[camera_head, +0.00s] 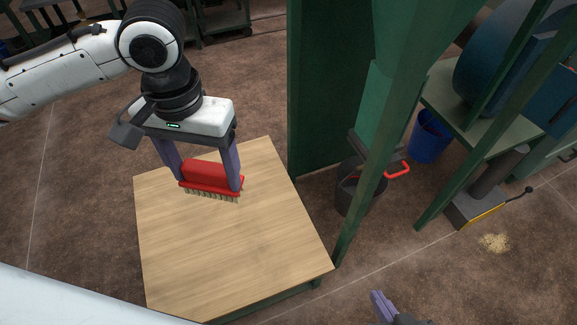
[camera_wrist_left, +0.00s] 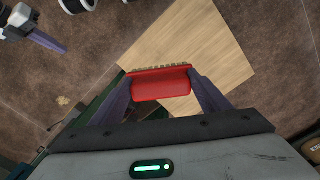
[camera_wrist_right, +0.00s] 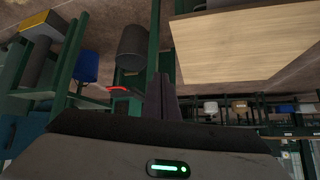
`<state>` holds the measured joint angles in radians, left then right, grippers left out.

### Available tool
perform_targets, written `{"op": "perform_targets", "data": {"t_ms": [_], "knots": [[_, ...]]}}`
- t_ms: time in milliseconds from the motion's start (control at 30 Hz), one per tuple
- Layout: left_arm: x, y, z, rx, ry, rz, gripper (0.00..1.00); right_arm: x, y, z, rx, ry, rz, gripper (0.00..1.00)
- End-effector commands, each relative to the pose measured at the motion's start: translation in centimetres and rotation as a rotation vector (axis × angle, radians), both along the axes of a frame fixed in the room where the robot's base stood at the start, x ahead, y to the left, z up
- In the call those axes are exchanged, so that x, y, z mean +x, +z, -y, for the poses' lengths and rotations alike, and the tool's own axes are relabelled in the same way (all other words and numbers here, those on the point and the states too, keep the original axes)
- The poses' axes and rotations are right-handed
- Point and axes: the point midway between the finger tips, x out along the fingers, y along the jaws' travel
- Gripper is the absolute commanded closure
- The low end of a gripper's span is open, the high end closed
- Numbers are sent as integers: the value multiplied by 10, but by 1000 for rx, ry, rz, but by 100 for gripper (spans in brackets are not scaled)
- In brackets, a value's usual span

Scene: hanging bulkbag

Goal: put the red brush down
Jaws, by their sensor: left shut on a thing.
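The red brush (camera_head: 212,175) is over the back part of the wooden table top (camera_head: 225,250), bristles facing down. My left gripper (camera_head: 208,185) is shut on the brush, one finger at each end of its red body. I cannot tell whether the bristles touch the wood. In the left wrist view the brush (camera_wrist_left: 161,84) spans the gap between the fingers. My right gripper (camera_head: 378,306) is at the bottom of the head view, right of the table. In the right wrist view its fingers (camera_wrist_right: 163,95) are together, with nothing seen between them.
The table top is otherwise bare. A green steel post (camera_head: 375,150) stands close to the table's right side. Beyond it are a dark bin (camera_head: 352,195), a red handle (camera_head: 396,170), a blue bucket (camera_head: 429,137) and a small spill (camera_head: 494,243) on the brown floor.

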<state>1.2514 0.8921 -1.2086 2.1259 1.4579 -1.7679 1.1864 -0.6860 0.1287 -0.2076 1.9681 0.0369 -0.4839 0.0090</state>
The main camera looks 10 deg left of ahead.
Motion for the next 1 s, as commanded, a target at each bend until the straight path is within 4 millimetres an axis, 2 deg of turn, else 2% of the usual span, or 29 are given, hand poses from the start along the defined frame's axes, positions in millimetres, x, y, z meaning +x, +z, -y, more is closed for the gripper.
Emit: {"op": "perform_targets", "data": {"t_ms": [67,167,267,533,700,800,900,1000], "knots": [[1,-4,1,0,-1,0,48,0,-2,0,1,-1,1,100],[7,-21,5,-2,-9,-3,48,1,-10,-1,5,-1,2,100],[19,-56,15,-3,-27,-7,48,2,-23,-3,13,-1,5,100],[54,-195,47,-4,-92,-9,48,6,-61,-10,49,-5,18,100],[60,-286,63,-4,-128,-10,48,8,-82,-14,73,-6,26,100],[58,-333,70,-4,-148,-7,48,9,-91,-17,85,-7,31,100],[54,-370,74,-4,-166,-6,48,10,-97,-18,94,-7,35,100],[50,-395,78,-2,-179,-3,48,10,-102,-19,99,-8,34,100]]}}
